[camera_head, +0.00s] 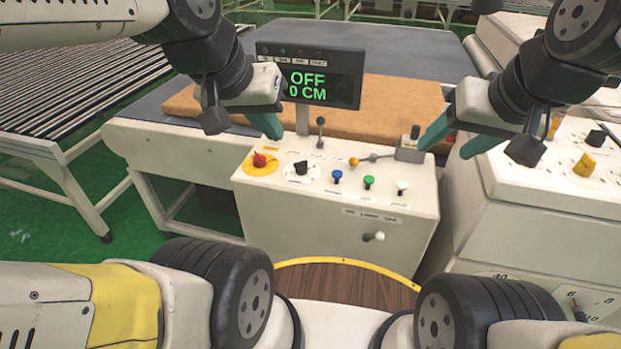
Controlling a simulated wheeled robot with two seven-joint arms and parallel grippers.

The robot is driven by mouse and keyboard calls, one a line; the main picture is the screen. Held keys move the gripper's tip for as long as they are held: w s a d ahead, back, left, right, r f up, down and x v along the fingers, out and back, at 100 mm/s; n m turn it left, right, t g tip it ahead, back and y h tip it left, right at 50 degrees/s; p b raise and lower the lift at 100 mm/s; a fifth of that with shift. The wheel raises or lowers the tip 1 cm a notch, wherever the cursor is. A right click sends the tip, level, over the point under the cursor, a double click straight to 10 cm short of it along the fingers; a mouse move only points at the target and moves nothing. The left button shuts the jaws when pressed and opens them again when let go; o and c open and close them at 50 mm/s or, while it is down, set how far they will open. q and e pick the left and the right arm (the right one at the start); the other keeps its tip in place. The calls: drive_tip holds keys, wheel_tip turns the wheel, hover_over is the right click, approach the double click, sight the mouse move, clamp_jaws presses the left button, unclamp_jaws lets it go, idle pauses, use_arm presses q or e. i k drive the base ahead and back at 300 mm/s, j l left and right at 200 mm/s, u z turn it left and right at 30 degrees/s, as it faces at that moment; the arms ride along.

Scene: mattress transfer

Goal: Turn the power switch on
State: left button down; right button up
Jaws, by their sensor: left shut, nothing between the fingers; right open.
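A white control console (335,215) stands in the middle. Its sloped top carries a red knob on a yellow disc (259,160), a black rotary knob on a white dial (301,168), and blue (337,175), green (369,182) and white (402,187) buttons. The display (308,74) above reads OFF and 0 CM. My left gripper (268,125) is shut and empty, above the back left of the console. My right gripper (455,140) is open and empty, by the console's right end.
A grey lever (320,131) and a yellow-tipped lever (372,158) rise from the panel's back. A brown mattress (390,108) lies behind the display. A roller conveyor (60,90) is at left. Another white machine with knobs (550,190) stands at right.

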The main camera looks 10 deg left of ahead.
sight(259, 161)
drive_tip(key=j+u, duration=0.7)
drive_tip(key=u, duration=0.2)
drive_tip(key=k, duration=0.05)
